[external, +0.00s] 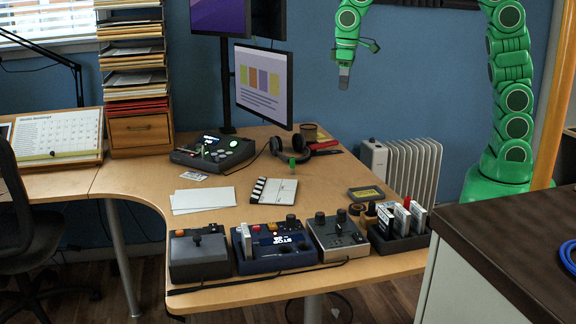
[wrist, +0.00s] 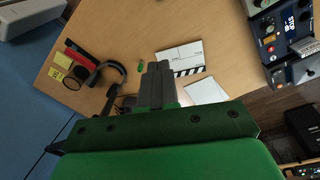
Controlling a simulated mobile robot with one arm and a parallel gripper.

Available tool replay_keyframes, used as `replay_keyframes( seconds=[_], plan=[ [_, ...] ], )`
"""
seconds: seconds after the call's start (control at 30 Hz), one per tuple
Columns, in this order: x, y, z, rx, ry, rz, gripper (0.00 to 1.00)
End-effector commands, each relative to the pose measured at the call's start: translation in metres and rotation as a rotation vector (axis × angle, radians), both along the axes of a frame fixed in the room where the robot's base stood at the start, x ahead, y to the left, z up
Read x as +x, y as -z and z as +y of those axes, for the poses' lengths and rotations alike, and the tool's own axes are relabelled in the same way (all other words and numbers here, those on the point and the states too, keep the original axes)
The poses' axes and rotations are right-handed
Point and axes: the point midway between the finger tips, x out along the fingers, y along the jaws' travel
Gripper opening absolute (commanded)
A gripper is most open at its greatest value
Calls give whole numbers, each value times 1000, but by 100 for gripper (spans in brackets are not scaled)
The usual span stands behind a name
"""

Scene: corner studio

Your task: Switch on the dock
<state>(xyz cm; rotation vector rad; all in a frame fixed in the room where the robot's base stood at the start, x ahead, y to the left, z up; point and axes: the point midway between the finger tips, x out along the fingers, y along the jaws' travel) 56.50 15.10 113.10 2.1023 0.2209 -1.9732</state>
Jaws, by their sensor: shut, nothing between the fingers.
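A dark blue console (external: 262,258) with a lit display and a white card standing in its left end sits at the front of the desk. It seems to be the dock, though no readable label confirms this. It shows partly at the top right of the wrist view (wrist: 300,45). Orange and dark knobs stand along its top. My gripper (external: 343,82) hangs high above the back right of the desk, well away from the consoles. Its grey fingers (wrist: 158,70) are together and empty, pointing down over the desk.
A grey joystick box (external: 200,262) and a knob box (external: 335,248) flank the blue console. A rack of cards (external: 398,240) stands at right. A clapperboard (external: 272,191), papers (external: 203,200), headphones (external: 290,149) and a monitor (external: 263,85) lie or stand farther back.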

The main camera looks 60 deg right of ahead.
Motion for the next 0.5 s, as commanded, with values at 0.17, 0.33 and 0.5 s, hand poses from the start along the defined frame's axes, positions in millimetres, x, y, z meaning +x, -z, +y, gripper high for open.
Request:
replay_keyframes(
  seconds=[0.17,0.33,0.5],
  plan=[
    [29,7,31,1,-41,-19,0],
    [53,15,62,4,-79,-39,0],
    [75,23,94,10,-119,-59,0]
  ],
)
